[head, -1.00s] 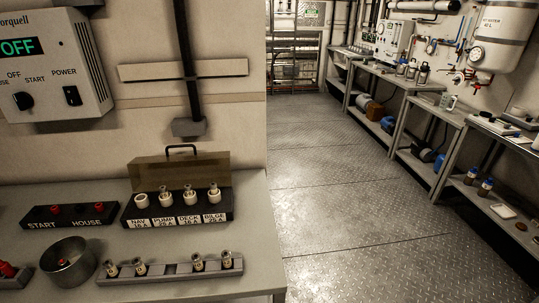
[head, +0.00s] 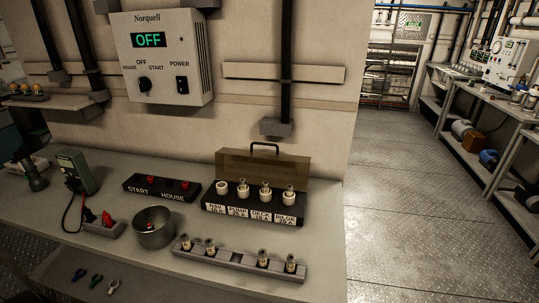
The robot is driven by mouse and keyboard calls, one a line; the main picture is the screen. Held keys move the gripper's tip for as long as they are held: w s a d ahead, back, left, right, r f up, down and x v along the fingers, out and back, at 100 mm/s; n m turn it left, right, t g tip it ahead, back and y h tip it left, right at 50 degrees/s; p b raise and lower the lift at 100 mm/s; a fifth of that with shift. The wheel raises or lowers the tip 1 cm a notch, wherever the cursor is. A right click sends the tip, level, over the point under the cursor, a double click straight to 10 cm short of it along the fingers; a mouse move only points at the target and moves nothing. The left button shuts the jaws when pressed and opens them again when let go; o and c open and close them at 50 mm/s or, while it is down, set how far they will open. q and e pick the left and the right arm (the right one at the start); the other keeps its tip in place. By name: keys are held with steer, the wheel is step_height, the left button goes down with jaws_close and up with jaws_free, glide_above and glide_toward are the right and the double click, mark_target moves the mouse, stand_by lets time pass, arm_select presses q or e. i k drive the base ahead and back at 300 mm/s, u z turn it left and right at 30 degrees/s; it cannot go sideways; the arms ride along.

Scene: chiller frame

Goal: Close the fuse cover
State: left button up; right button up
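The fuse block (head: 254,216) is a black box on the grey bench, with several round white fuse holders and labels reading NAV, PUMP, DECK and BILGE. Fuses stand in at least the three right holders; I cannot tell what is in the NAV holder. The fuse cover (head: 264,167) is a smoky brown translucent lid with a dark handle (head: 265,146) on top. It stands upright, open, along the back of the block. Neither of my grippers is in view.
A grey rack (head: 238,260) with several spare fuses lies in front of the block. A metal bowl (head: 153,228), a START/HOUSE switch box (head: 162,188) and a green meter (head: 77,170) stand to the left. A Norquell panel (head: 164,58) reading OFF hangs above. Open floor (head: 420,200) lies to the right.

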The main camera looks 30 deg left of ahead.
mark_target(220, 173)
steer(key=u, duration=0.2)
steer(key=k, duration=0.45)
steer(key=u, duration=0.55)
steer(key=k, duration=0.85)
steer(key=u, duration=0.85)
steer(key=i, duration=0.8)
steer(key=z, duration=0.5)
steer(key=i, duration=0.9)
steer(key=z, duration=1)
